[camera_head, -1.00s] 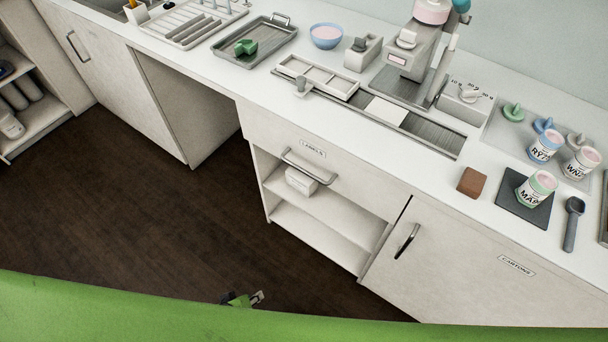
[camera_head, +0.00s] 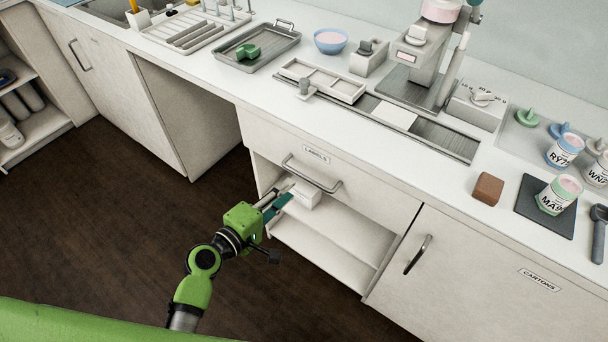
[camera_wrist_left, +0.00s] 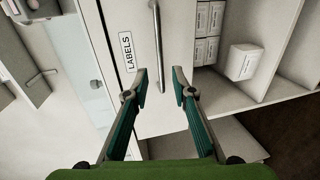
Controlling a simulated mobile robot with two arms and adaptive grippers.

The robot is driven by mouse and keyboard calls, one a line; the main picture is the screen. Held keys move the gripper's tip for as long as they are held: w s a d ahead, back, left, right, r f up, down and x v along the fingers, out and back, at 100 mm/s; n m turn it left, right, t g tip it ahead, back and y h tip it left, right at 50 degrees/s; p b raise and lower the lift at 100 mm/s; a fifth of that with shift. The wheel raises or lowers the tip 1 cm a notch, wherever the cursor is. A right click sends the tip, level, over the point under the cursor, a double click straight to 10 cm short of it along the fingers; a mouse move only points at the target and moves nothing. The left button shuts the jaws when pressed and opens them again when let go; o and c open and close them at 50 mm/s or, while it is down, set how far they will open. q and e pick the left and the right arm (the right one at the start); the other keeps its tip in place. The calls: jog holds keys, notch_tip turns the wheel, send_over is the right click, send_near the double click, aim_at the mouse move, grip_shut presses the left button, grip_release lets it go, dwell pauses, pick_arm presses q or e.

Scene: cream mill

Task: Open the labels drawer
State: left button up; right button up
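The labels drawer (camera_head: 338,178) is shut under the white counter, with a "LABELS" tag and a metal bar handle (camera_head: 310,174). In the left wrist view the handle (camera_wrist_left: 157,50) shows upright beside the tag (camera_wrist_left: 127,52). My left gripper (camera_head: 281,197) is in front of the shelf just below the handle, apart from it. In the left wrist view its two teal-padded fingers (camera_wrist_left: 160,90) are spread with nothing between them, and the handle's end lies near the gap between the tips. My right gripper is not in view.
The open shelf below the drawer holds a white box (camera_head: 306,196) near my fingers; the left wrist view shows several boxes. The cartons door (camera_head: 470,270) is shut at the right. Dark floor (camera_head: 110,220) is free at the left.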

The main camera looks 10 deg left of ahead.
aim_at(304, 175)
pick_arm(q)
jog(key=x, duration=0.8)
jog(key=shift+w+d+f, duration=0.15)
jog(key=shift+w+d, duration=0.05)
jog(key=shift+w, duration=0.05)
grip_shut()
